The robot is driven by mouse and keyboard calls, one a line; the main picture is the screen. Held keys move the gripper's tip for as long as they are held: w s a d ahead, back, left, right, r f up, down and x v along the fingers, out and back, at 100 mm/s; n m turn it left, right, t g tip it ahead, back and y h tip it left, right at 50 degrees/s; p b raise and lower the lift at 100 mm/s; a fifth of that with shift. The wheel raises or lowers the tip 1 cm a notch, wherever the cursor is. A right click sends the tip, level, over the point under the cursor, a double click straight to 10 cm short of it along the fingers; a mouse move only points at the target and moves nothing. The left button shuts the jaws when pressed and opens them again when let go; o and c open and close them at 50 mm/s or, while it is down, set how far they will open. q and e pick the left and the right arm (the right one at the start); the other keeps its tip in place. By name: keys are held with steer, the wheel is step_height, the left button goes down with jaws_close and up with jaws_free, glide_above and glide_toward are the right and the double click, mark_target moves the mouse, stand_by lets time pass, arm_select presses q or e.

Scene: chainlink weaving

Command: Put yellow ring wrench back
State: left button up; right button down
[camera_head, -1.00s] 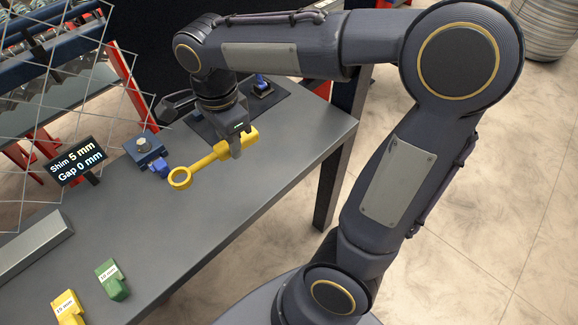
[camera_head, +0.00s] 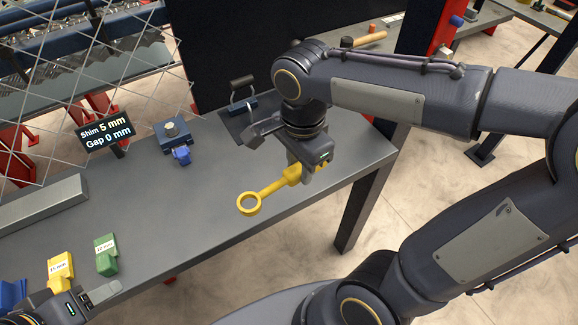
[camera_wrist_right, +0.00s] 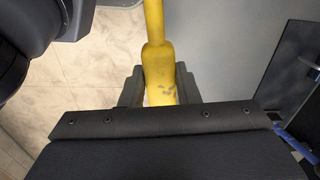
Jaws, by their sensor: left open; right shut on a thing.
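The yellow ring wrench (camera_head: 268,192) is held by my right gripper (camera_head: 308,172), which is shut on its thick handle. Its ring end points left and toward the front, above the grey table near its front edge. In the right wrist view the yellow handle (camera_wrist_right: 159,70) runs between the two dark fingers of my right gripper (camera_wrist_right: 160,88). My left gripper (camera_head: 105,296) is at the lower left, near the front of the table, open and empty, in front of the green block.
A green block (camera_head: 106,256) and a yellow labelled block (camera_head: 61,270) stand on the table (camera_head: 190,220) at the left. A display (camera_head: 107,132) reads Shim 5 mm, Gap 0 mm. A blue fixture (camera_head: 173,137) and a dark mat (camera_head: 233,122) lie behind. The table's middle is clear.

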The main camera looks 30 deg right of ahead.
steer(key=w+d+f, duration=0.1)
steer(key=w+f, duration=0.1)
steer(key=w+d+f, duration=0.2)
steer(key=w, duration=0.1)
steer(key=w+d+f+p, duration=0.1)
steer(key=w+d+f, duration=0.1)
steer(key=w+f, duration=0.1)
steer(key=shift+w+d+f, duration=0.2)
steer(key=shift+w+f, duration=0.1)
steer(key=shift+f, duration=0.15)
steer(key=f, duration=0.3)
steer(key=shift+w+d, duration=0.1)
steer(key=shift+w, duration=0.15)
steer(key=shift+f, duration=0.35)
steer(key=c, duration=1.1)
jaws_free()
steer(key=shift+r, duration=0.1)
